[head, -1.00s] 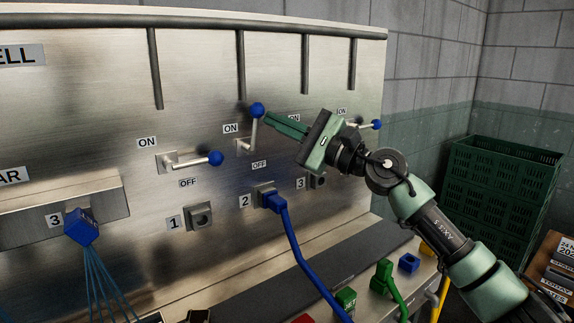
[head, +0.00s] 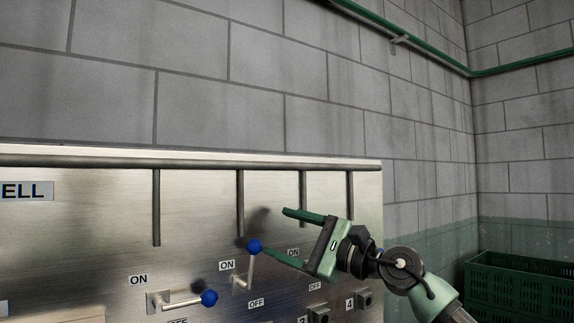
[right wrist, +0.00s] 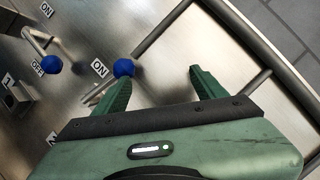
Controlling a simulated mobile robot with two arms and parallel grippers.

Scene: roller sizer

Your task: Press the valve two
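The second valve's lever, with a blue ball knob (head: 254,246), stands nearly upright beside its ON label (head: 227,265), with the OFF label (head: 256,303) below. My right gripper (head: 288,236) is open and empty, its fingers spread just right of and above the knob. The lower finger's tip is close to the knob; I cannot tell if they touch. In the right wrist view the knob (right wrist: 123,68) lies just beyond the left finger of the open gripper (right wrist: 158,92), not between the fingers. My left gripper is not in view.
The first valve's lever, with a blue knob (head: 209,298), points right along the steel panel (head: 90,220). Dark vertical bars (head: 240,200) run down the panel above the valves. A green crate (head: 515,290) stands at the right by the block wall.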

